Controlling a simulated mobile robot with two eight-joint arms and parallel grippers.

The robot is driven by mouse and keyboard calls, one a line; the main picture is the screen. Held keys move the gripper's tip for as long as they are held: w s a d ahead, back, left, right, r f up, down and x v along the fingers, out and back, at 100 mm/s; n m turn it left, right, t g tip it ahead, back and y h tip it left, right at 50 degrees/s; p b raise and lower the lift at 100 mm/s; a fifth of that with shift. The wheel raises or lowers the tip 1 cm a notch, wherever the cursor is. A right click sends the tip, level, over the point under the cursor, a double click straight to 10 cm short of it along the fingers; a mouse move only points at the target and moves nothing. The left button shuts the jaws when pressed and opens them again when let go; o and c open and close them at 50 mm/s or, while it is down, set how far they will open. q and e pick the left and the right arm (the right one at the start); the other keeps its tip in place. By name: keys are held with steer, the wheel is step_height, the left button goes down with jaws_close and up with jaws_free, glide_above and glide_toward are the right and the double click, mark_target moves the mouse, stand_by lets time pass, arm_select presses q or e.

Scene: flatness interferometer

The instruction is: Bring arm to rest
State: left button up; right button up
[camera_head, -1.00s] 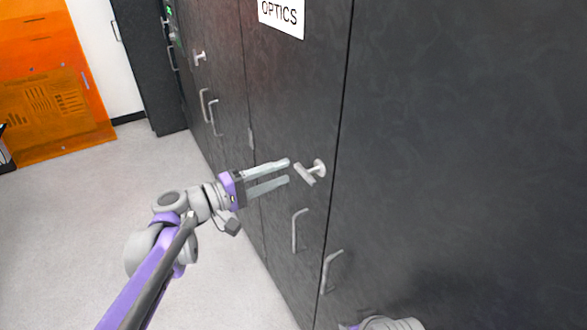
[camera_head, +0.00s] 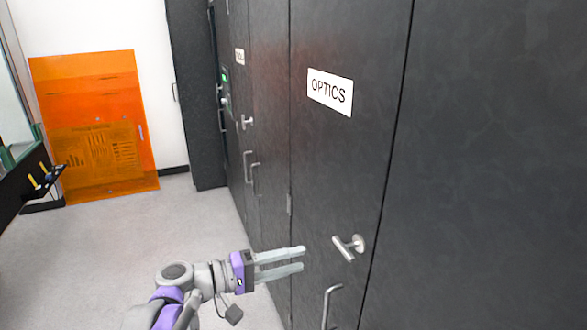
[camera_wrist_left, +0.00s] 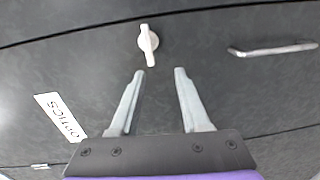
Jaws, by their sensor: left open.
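My left gripper (camera_head: 303,258) reaches in from the lower left in the head view, its two pale fingers apart with nothing between them. It is beside a dark cabinet door (camera_head: 335,150) labelled OPTICS. The T-shaped metal handle (camera_head: 345,247) of that door is just to the right of the fingertips, apart from them. In the left wrist view the open fingers (camera_wrist_left: 161,71) point toward the handle (camera_wrist_left: 148,42), which lies beyond the tips. My right gripper is not in view.
A bar handle (camera_head: 330,305) sits below the T-shaped handle. More dark cabinets with handles run back along the right wall. An orange panel (camera_head: 100,120) stands at the far wall. A dark bench (camera_head: 30,180) is at the left edge. The grey floor (camera_head: 110,245) between is clear.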

arm_select(q)
steer(key=s+a+f+m+g+y, duration=0.2)
steer(key=s+a+f+y, duration=0.2)
steer(key=s+f+y, duration=0.65)
steer(key=s+a+f+m+t+y, duration=0.1)
steer(key=s+a+f+y, duration=0.4)
steer(key=s+a+f, duration=0.6)
steer(key=shift+s+a+f+m, duration=0.25)
steer(key=shift+s+a+m, duration=0.2)
steer(key=shift+a, duration=0.45)
steer(key=shift+w+y, duration=0.1)
steer(key=shift+y, duration=0.15)
